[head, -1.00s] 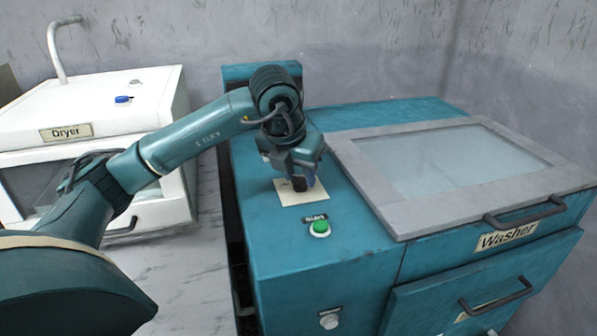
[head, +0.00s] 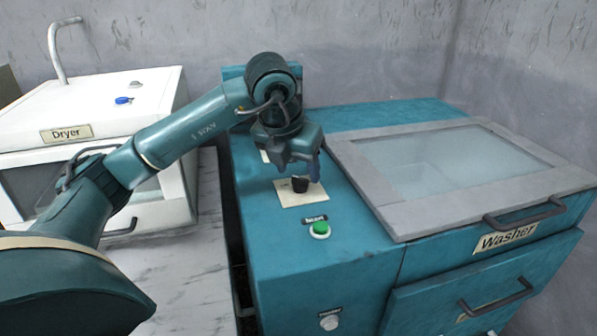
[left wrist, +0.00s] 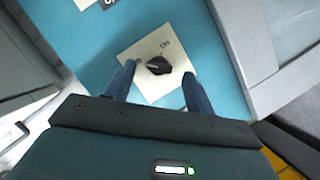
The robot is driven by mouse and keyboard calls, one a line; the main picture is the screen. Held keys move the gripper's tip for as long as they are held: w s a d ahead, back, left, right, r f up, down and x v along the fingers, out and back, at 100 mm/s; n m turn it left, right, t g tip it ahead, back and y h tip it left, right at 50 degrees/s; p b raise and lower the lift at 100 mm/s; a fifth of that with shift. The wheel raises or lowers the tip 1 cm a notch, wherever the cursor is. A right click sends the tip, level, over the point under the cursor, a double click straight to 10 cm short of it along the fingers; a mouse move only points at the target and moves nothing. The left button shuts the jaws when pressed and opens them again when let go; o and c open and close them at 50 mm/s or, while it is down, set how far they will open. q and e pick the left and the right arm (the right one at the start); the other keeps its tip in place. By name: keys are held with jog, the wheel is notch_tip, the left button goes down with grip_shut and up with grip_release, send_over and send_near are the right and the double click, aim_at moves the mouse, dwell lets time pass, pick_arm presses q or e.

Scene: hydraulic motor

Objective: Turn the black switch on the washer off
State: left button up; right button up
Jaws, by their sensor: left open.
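The washer (head: 345,250) is a teal machine with a glass-topped lid on its right part. Its black switch (head: 300,184) is a small knob on a cream plate (head: 302,199). In the left wrist view the black switch (left wrist: 158,66) sits on the plate with "On" lettering beside it. My left gripper (head: 300,172) is open just above the switch, fingers pointing down. In the left wrist view my left gripper (left wrist: 158,78) has its fingers apart on either side of the knob, with gaps to it. My right gripper is not in view.
A green start button (head: 319,230) is on the washer in front of the plate. The washer lid (head: 400,206) with its dark handle (head: 525,213) is to the right. A white dryer (head: 150,95) with a blue knob stands at the left.

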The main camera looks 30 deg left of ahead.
pick_arm(q)
jog(key=p+v, duration=0.1)
jog(key=v, duration=1)
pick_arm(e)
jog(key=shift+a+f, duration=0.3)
pick_arm(q)
jog(key=shift+s, duration=0.1)
